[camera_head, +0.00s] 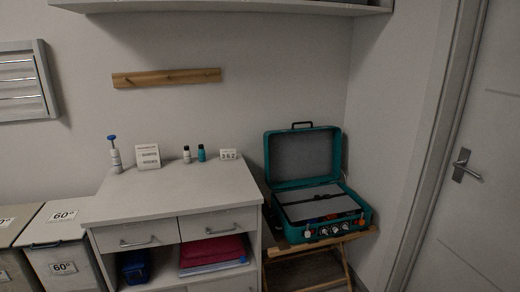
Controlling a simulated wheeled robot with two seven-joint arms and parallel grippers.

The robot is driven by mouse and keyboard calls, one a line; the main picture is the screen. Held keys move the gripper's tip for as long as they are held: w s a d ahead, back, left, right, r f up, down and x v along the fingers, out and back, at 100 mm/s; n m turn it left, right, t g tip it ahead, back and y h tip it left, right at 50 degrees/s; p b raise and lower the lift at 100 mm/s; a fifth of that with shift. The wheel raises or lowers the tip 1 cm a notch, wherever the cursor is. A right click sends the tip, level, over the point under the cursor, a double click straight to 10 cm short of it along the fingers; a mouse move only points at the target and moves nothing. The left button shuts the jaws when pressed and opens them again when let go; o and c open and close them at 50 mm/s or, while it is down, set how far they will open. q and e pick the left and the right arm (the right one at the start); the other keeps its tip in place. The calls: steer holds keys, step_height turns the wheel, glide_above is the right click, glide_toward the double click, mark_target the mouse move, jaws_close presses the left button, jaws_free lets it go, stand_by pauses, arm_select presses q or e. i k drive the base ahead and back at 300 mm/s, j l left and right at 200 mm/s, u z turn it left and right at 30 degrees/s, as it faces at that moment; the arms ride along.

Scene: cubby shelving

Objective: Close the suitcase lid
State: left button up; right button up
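A teal suitcase (357,209) stands on a small wooden folding stand (352,238) in the corner, right of the white cabinet. Its lid (302,156) is open and stands nearly upright at the back, with a grey lining and a dark handle on top. A grey panel with a dark strap lies in the base, and small items show along the front. Neither of my grippers is in the view.
A white cabinet (215,185) with drawers and cubbies is left of the suitcase, with small bottles, a pump bottle (115,158) and cards on top. Lidded bins (60,238) stand at far left. A door (490,130) is at right. A shelf (230,6) hangs above.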

mark_target(294, 158)
steer(key=i+j+z, duration=0.35)
steer(key=i, duration=0.2)
steer(key=i+j+z, duration=0.35)
steer(key=i, duration=0.15)
